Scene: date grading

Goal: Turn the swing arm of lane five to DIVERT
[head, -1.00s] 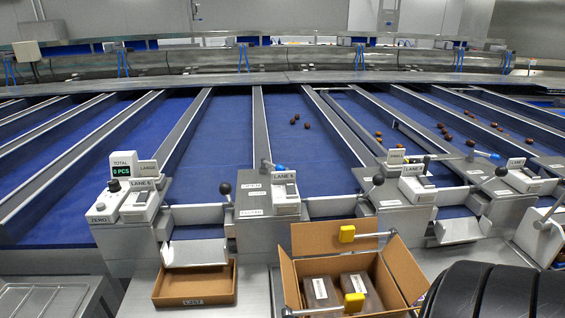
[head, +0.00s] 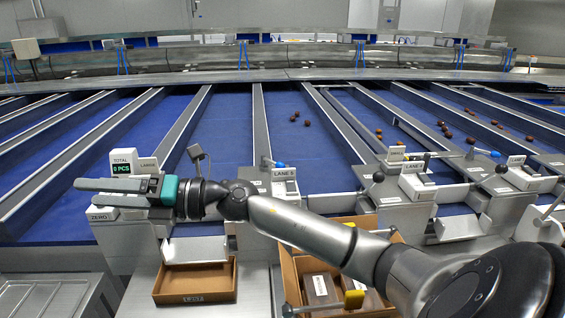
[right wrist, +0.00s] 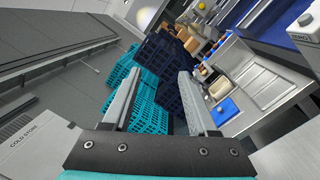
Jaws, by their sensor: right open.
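The lane five unit (head: 285,174) is a grey post with a small label box in the middle of the head view. My right gripper (head: 80,191) reaches across to the left, in front of the lane six box (head: 146,165), well left of the blue-tipped arm. In the right wrist view my right gripper (right wrist: 158,74) is open with nothing between the fingers. My right arm hides part of the lane five post. My left gripper is out of view.
A shallow cardboard tray (head: 195,298) and an open carton (head: 288,270) with packs stand below my right arm. Dates (head: 306,122) lie on the blue belts. Teal crates (right wrist: 150,90) stand beyond the fingers in the wrist view.

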